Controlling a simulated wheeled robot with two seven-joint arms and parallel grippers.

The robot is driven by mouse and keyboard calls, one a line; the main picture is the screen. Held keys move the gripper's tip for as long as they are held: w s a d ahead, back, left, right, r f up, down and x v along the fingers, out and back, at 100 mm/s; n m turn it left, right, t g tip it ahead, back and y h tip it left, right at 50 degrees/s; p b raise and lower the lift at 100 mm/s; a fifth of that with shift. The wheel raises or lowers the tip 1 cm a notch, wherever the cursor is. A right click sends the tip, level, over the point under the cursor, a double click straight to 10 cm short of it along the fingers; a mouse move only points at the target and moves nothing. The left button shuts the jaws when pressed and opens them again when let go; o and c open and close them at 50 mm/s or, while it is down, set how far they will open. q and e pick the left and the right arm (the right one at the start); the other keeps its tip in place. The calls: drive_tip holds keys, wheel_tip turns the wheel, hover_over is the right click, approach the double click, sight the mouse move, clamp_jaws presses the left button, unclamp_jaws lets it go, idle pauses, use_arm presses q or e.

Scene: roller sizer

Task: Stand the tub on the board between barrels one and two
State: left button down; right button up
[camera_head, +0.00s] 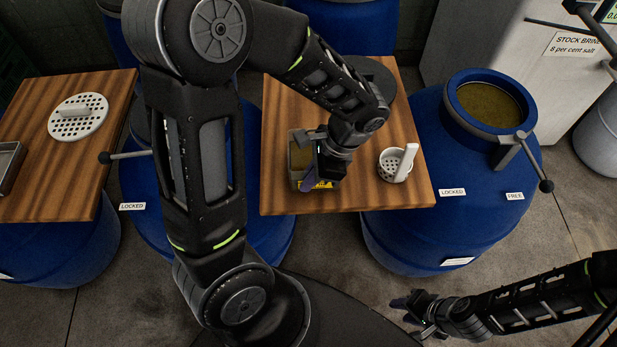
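The wooden board (285,113) lies across the tops of two blue barrels in the middle of the view. A small open grey-brown tub (299,155) with a yellow and black label stands on or just over its front left part; I cannot tell whether its base touches the wood. My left gripper (318,176) reaches down at the tub's right side, with a dark finger across its front. The wrist hides the tub's right part and the grip itself. My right gripper (413,313) is empty and apart, low over the floor, its fingers spread.
A white perforated cup with a handle (394,168) stands right of the tub on the board. The right barrel (416,225) has an open top and a lever (535,165). Another board (60,195) at left holds a perforated white disc (78,122).

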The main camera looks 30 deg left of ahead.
use_arm(q)
drive_tip(key=shift+f, duration=0.15)
drive_tip(key=c, duration=2.1)
unclamp_jaws()
drive_tip(key=o, duration=0.5)
drive_tip(key=shift+c, duration=0.2)
drive_tip(key=b+v, duration=0.1)
drive_tip(key=v, duration=1.1)
